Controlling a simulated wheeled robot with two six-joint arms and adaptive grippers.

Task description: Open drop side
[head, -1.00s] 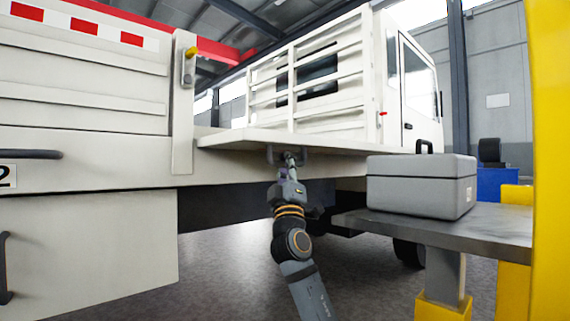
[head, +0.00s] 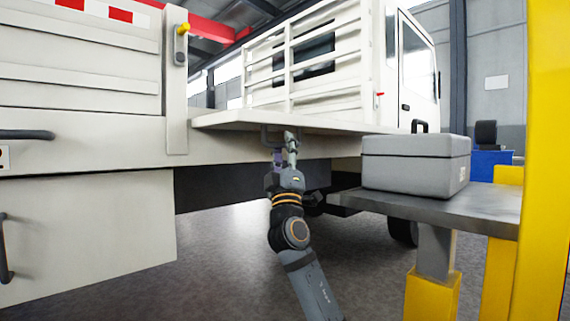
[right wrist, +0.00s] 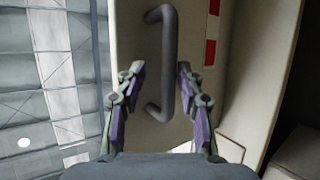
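The cream drop side (head: 300,124) nearest the cab stands folded out from the truck bed, roughly level like a shelf. Its dark handle (head: 266,137) hangs on the underside. My right gripper (head: 290,140) is just below that side, close to the handle. In the right wrist view the right gripper (right wrist: 160,72) is open, with one finger on each side of the handle (right wrist: 170,55). I see a gap between the handle and both fingers; whether it lies fully between them in depth is unclear. My left gripper is not in view.
Another side panel (head: 80,75) at left stands upright beside a post with a yellow-topped latch (head: 180,42). A grey case (head: 415,162) sits on a bench (head: 470,205) at right, close to my right arm. A yellow post (head: 545,160) stands at the right edge.

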